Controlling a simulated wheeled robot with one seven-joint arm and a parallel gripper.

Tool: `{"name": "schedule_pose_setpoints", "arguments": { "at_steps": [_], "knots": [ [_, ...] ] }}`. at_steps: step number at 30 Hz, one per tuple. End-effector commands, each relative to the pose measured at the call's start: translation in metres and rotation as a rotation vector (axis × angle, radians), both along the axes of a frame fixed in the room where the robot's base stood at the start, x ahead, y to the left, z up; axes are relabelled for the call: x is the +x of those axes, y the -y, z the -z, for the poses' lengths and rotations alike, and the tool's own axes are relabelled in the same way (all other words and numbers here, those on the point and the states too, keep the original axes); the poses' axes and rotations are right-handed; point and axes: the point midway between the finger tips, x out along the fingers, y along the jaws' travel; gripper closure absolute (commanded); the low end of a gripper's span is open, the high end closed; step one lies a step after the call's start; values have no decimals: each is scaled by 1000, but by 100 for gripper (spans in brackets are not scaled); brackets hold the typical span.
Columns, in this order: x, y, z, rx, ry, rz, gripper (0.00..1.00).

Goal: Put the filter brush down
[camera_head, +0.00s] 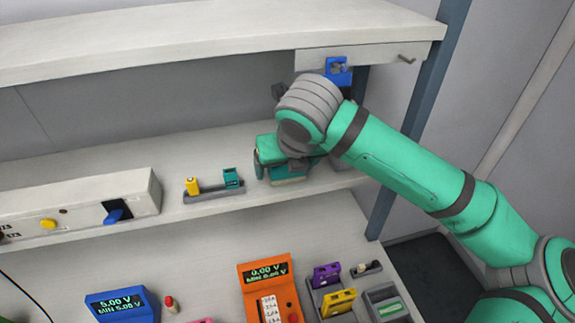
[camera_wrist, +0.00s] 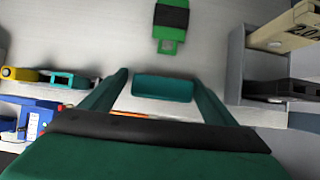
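My gripper (camera_wrist: 160,84) points down over the right part of the middle shelf. Its two green fingers lie at both ends of a teal block (camera_wrist: 163,88) and appear shut on it. The block looks like the filter brush, but no bristles show in the wrist view. I cannot tell whether the held thing touches the shelf.
A grey rack holds a yellow piece (camera_head: 193,186) and a teal piece (camera_head: 231,178) left of my gripper. A green piece with a black band (camera_wrist: 171,20) lies ahead. A grey bin (camera_wrist: 240,65) with a beige box (camera_wrist: 290,25) stands close right. The upper shelf (camera_head: 200,40) overhangs.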

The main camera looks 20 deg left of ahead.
Motion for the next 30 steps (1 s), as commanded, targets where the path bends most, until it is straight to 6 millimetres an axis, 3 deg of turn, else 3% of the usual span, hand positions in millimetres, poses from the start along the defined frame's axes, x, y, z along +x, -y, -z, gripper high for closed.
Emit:
{"name": "schedule_pose_setpoints", "arguments": {
  "at_steps": [8,14,30],
  "knots": [
    [2,5,-1,0,0,8,19],
    [-4,8,-15,2,2,7,19],
    [-89,65,-13,0,1,6,19]
  ]
}}
